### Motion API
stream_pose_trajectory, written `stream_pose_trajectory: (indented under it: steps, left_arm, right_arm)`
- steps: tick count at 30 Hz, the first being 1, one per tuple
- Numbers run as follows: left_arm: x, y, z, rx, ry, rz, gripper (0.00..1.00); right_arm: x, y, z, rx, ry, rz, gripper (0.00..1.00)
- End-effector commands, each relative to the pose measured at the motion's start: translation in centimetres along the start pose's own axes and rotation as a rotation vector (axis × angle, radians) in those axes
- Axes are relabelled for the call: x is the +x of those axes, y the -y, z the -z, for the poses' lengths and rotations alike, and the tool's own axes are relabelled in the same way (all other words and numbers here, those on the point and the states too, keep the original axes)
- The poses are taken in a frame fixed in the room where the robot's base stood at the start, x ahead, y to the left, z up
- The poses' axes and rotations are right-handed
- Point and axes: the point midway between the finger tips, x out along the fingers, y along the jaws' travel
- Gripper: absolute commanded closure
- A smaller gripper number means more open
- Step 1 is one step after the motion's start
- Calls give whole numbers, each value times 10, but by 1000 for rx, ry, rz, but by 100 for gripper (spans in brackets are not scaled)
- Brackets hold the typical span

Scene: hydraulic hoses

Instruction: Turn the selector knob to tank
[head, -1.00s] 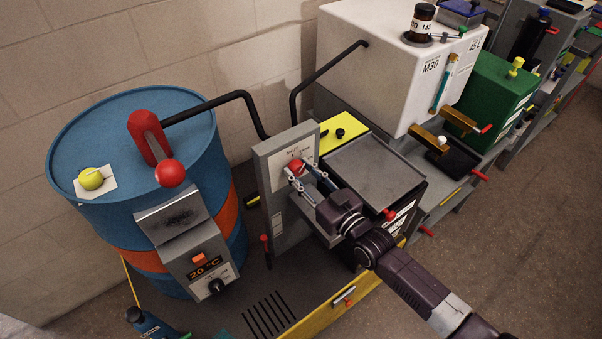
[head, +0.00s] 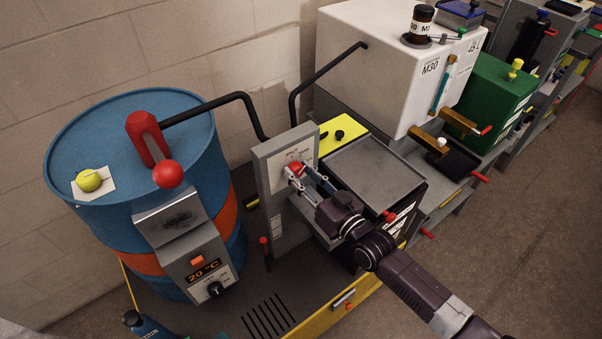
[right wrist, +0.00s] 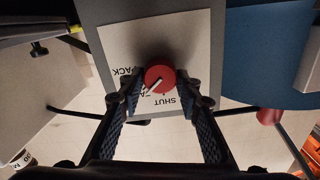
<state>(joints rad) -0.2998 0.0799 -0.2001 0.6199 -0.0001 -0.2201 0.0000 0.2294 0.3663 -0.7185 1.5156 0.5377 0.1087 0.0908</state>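The selector knob (head: 297,168) is red and sits on a white label plate on an upright grey panel (head: 272,190). In the right wrist view the knob (right wrist: 160,78) has a white pointer line that slants down and left. The label (right wrist: 140,40) reads upside down there; "SHUT" and "PACK" show, and another word is partly covered. My right gripper (head: 299,174) is at the panel. Its fingers (right wrist: 160,88) stand on both sides of the knob, with what looks like a small gap on each side. Contact is not clear. My left gripper is not in view.
A blue drum (head: 75,245) with a red lever (head: 150,140) and a temperature box (head: 200,265) stands left of the panel. A black box with a grey tray top (head: 375,168) is close right of the gripper. A white tank (head: 370,75) is behind. Floor is free at right.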

Motion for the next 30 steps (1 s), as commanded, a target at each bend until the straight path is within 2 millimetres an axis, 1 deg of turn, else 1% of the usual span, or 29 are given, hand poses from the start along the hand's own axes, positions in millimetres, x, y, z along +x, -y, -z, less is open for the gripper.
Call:
stream_pose_trajectory:
  steps: [1, 4, 11, 14, 17, 20, 27, 30]
  left_arm:
    - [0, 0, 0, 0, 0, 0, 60]
    - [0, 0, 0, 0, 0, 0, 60]
    - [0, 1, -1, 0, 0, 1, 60]
    - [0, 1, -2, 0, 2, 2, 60]
    - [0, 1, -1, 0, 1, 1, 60]
    - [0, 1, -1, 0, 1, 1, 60]
    - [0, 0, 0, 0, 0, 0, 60]
    - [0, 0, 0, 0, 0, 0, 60]
  right_arm:
    - [0, 0, -1, 0, 2, 0, 62]
    - [0, 0, -1, -1, 1, 0, 51]
    - [0, 0, 0, -1, 0, 0, 51]
    - [-4, 0, 0, -1, 0, 0, 51]
    - [-15, 0, -2, 0, 2, -1, 51]
    - [-34, -1, -2, 0, 3, -1, 51]
    - [-86, 0, -2, -1, 4, -1, 51]
    - [-102, 0, -2, -1, 4, 0, 51]
